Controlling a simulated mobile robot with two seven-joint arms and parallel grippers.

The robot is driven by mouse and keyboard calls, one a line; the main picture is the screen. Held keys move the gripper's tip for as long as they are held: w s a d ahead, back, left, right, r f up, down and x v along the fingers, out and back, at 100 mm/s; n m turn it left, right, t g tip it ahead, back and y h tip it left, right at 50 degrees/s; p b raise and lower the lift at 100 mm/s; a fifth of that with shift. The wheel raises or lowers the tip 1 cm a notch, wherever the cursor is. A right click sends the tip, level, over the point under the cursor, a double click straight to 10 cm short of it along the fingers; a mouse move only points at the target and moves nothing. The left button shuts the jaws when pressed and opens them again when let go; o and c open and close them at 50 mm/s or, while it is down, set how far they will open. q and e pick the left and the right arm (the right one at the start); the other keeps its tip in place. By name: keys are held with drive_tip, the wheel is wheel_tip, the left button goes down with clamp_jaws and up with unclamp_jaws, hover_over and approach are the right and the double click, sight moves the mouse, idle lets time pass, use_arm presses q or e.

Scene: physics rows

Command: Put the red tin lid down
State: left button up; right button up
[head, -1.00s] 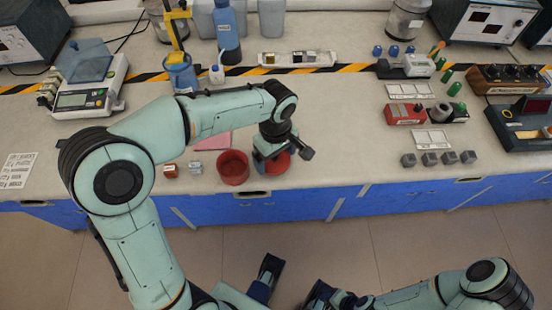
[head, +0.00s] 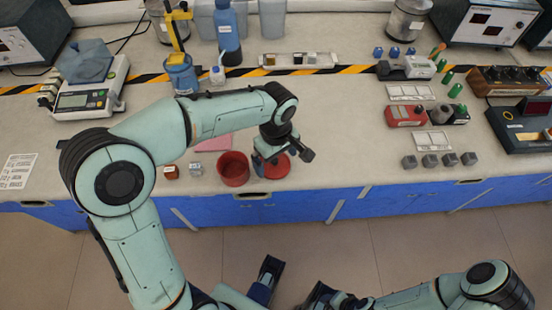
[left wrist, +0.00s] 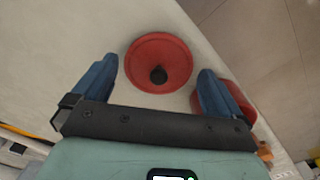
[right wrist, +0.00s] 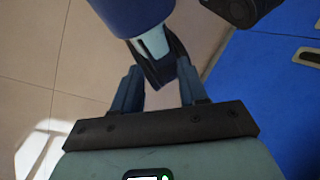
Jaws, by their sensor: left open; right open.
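The red tin lid (head: 277,170) lies on the counter near its front edge, just right of the open red tin (head: 233,169). In the left wrist view the lid (left wrist: 146,78) shows as a red disc with a black knob facing up. My left gripper (head: 266,160) is open above the lid, its blue fingers apart on either side in the wrist view, neither seen touching it. The tin (left wrist: 226,88) is partly hidden behind one finger there. My right gripper (right wrist: 160,88) is open and empty, low and away from the counter, near dark blue parts.
A brown-red block (head: 170,172) and a small clear-grey block (head: 196,168) sit left of the tin. A pink sheet (head: 215,144) lies behind it. The counter right of the lid is clear up to several grey cubes (head: 430,160).

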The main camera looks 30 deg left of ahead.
sight(276, 162)
use_arm(q)
wheel_tip(276, 162, up, 11)
drive_tip(key=p, duration=0.2)
drive_tip(key=shift+f, duration=0.15)
idle(0.4)
